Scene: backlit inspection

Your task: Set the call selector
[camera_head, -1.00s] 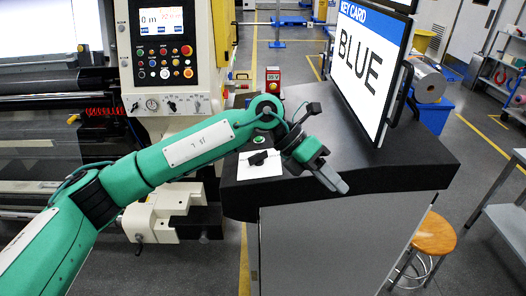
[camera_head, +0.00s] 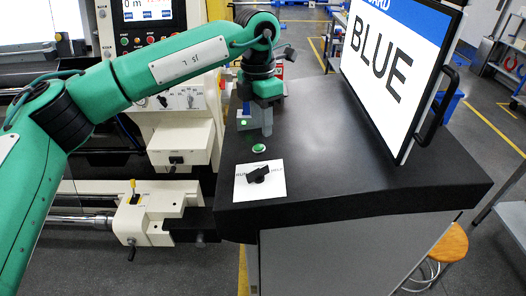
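The call selector is a black knob (camera_head: 259,174) on a white plate (camera_head: 278,190) with small dark lettering, only partly readable, near the left front of the dark console top. The knob's bar lies slanted, its right end a little higher in the picture. A round green button (camera_head: 258,149) sits just behind the plate. My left gripper (camera_head: 255,130) points down behind the button, apart from the knob. Its grey fingers overlap in this view, so their gap is unclear. I see nothing held in it. My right gripper is out of view.
A large screen (camera_head: 385,70) reading BLUE stands on the console (camera_head: 360,190), right of the selector. A machine with a control panel (camera_head: 150,25) is on the left, behind my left arm. A wooden stool (camera_head: 452,243) stands at the right. The console's front middle is clear.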

